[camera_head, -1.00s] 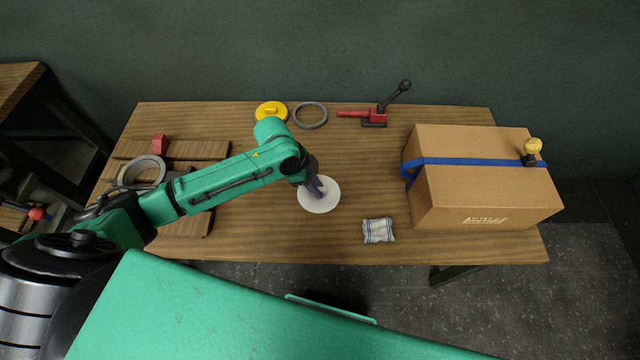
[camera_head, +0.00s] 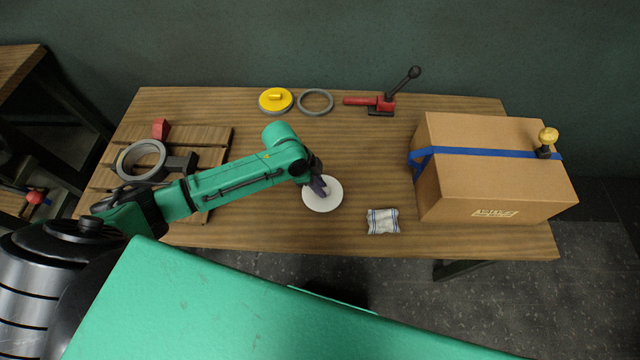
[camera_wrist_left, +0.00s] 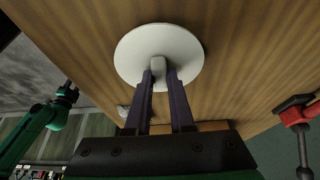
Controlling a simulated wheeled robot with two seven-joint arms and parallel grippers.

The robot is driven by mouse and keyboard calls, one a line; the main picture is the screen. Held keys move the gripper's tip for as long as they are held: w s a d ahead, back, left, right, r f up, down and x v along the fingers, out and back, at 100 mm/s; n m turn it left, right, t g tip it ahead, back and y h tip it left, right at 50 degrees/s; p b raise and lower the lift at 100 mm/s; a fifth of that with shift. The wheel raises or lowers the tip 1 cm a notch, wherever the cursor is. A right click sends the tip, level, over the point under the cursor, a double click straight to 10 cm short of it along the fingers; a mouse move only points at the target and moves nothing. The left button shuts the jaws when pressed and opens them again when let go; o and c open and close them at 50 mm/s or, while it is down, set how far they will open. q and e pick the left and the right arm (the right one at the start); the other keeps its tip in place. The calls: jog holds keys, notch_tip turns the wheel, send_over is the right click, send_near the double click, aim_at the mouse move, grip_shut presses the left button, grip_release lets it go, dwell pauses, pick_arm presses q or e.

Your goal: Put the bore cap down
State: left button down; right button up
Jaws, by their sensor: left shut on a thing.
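The bore cap (camera_head: 322,196) is a flat white disc with a small grey knob at its middle. It is over the middle of the table, left of the folded cloth; I cannot tell whether it touches the wood. My left gripper (camera_head: 319,187) comes in from the left and is above the disc. In the left wrist view the dark fingers of my left gripper (camera_wrist_left: 159,76) are shut on the knob, and the white disc (camera_wrist_left: 135,48) shows around them.
A cardboard box (camera_head: 490,190) with a blue strap stands at right. A striped cloth (camera_head: 383,221) lies in front. A yellow cap (camera_head: 276,100), a grey ring (camera_head: 315,102) and a red clamp (camera_head: 383,103) are at the back. A slatted pallet (camera_head: 210,137) bears a grey casting (camera_head: 140,160) at left.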

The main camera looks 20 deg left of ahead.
pick_arm(q)
jog(key=shift+f, duration=0.25)
jog(key=c, duration=0.7)
grip_release()
jog(key=v, duration=1.4)
jog(key=shift+a+r, duration=0.25)
